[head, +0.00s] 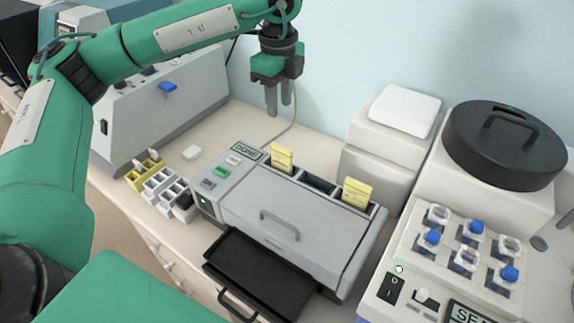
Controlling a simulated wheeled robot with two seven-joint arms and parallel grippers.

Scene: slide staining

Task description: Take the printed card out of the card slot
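A grey printer-like machine (275,213) stands on the bench with a row of dark slots along its back top edge. One yellow card (282,158) stands upright at the left end of the row. Another yellow card (357,192) stands upright near the right end. Both seem to bear small markings, too small to read, so I cannot tell which is the printed card. My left gripper (279,106) hangs fingers down above and behind the left yellow card, apart from it. Its fingers are apart with nothing between them. My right gripper is not in view.
A black tray (262,272) juts from the machine's front. A rack with yellow and white compartments (160,183) stands left of it. A white box (385,150) and a device with a black round lid (506,145) stand at the right. A large grey device (165,105) is behind left.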

